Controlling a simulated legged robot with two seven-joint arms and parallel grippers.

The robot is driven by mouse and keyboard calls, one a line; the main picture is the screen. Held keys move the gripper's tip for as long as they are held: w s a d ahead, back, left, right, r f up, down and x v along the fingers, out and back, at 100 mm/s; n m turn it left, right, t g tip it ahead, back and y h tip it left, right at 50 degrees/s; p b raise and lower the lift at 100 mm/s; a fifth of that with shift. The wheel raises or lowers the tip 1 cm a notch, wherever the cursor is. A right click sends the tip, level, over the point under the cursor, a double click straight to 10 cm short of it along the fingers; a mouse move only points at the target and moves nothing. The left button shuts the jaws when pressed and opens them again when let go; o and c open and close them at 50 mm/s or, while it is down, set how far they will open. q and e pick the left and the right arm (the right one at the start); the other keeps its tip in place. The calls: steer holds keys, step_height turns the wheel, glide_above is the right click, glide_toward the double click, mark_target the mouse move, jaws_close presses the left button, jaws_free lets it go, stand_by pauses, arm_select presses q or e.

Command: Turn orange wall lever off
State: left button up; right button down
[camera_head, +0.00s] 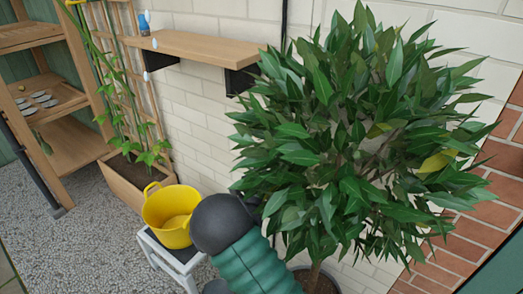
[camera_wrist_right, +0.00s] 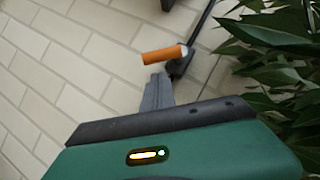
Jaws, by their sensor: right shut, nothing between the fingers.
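The orange lever (camera_wrist_right: 164,55) shows in the right wrist view. It is a short orange handle lying roughly level, with its right end at a dark fitting (camera_wrist_right: 179,66) on a thin dark pipe along the wall. My right gripper (camera_wrist_right: 159,76) is shut and empty. Its grey fingertips are just below the lever in the picture; I cannot tell whether they touch it. In the head view the lever and my right gripper are hidden, and only my green and black arm shows in front of the bushy tree. My left gripper is not in view.
A leafy tree (camera_head: 350,130) crowds the right side, and its leaves (camera_wrist_right: 275,60) reach close to the pipe in the wrist view. A yellow bucket (camera_head: 167,213) stands on a small white stool (camera_head: 178,254). A wooden wall shelf (camera_head: 200,47) juts out above. The gravel (camera_head: 75,235) at left is clear.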

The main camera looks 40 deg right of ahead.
steer(key=shift+w+r, duration=0.55)
steer(key=shift+r, duration=0.15)
steer(key=shift+w+a+r+m+g+h+b, duration=0.1)
steer(key=shift+w+r+m+g+h+b, duration=0.3)
steer(key=shift+m+b, duration=1.6)
steer(key=shift+w+a+r+m+g+h+b, duration=0.2)
steer(key=shift+w+g+h+b, duration=0.4)
steer(key=shift+b, duration=3.05)
steer(key=shift+w+r+m+g+h+b, duration=0.2)
steer(key=shift+w+m+g+h+b, duration=0.3)
steer(key=shift+m+b, duration=1.55)
steer(key=shift+w+n+b, duration=0.1)
steer(key=shift+n+b, duration=0.7)
steer(key=shift+n, duration=0.05)
